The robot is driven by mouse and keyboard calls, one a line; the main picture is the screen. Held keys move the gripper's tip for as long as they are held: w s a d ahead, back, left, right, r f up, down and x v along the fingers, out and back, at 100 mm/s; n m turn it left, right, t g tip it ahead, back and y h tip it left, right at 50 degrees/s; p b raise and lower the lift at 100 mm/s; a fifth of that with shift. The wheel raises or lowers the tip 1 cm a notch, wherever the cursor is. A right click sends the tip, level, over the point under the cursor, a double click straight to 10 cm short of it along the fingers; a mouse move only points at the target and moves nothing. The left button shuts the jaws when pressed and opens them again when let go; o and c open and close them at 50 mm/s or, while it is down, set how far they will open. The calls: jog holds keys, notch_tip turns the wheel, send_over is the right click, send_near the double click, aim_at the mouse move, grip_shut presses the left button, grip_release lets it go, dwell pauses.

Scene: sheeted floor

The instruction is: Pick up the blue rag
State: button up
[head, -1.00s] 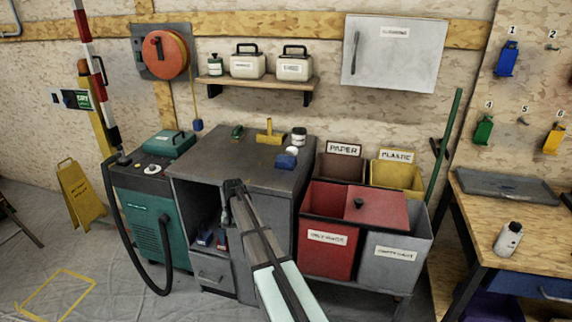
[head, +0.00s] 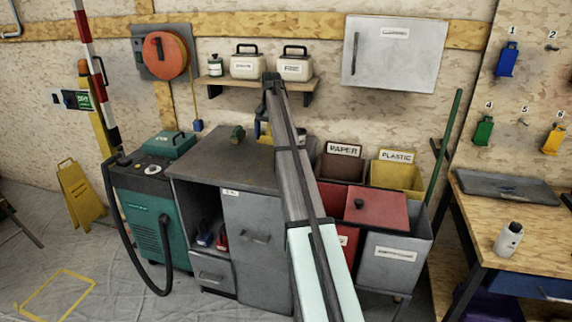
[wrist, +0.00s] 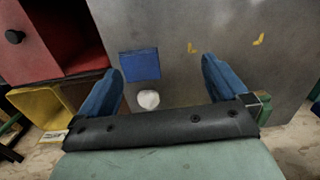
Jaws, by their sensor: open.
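The blue rag (wrist: 139,65) lies as a small flat square on the grey cabinet top (wrist: 200,90) in the wrist view. In the head view my arm hides it. My gripper (wrist: 162,68) is open and empty, with its two blue fingers spread above the cabinet top. The rag shows between the fingers, closer to the left one, and appears below them. In the head view my gripper (head: 263,130) points down over the back of the cabinet top, partly behind my arm.
A white round item (wrist: 148,98) lies close to the rag. A green item (head: 238,132) stands at the back of the cabinet top. Red (head: 376,208) and yellow (head: 397,172) bins adjoin on the right. A shelf (head: 300,86) with two boxes hangs behind my gripper.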

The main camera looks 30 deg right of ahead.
jog(key=d, duration=0.6)
jog(key=shift+m+h, duration=0.3)
jog(key=shift+m, duration=0.1)
jog(key=f, duration=0.7)
jog(key=shift+s+d+f, duration=0.1)
jog(key=shift+d, duration=0.1)
jog(key=shift+d+f, duration=0.2)
jog(key=shift+f, duration=2.9)
jog(key=c, duration=0.7)
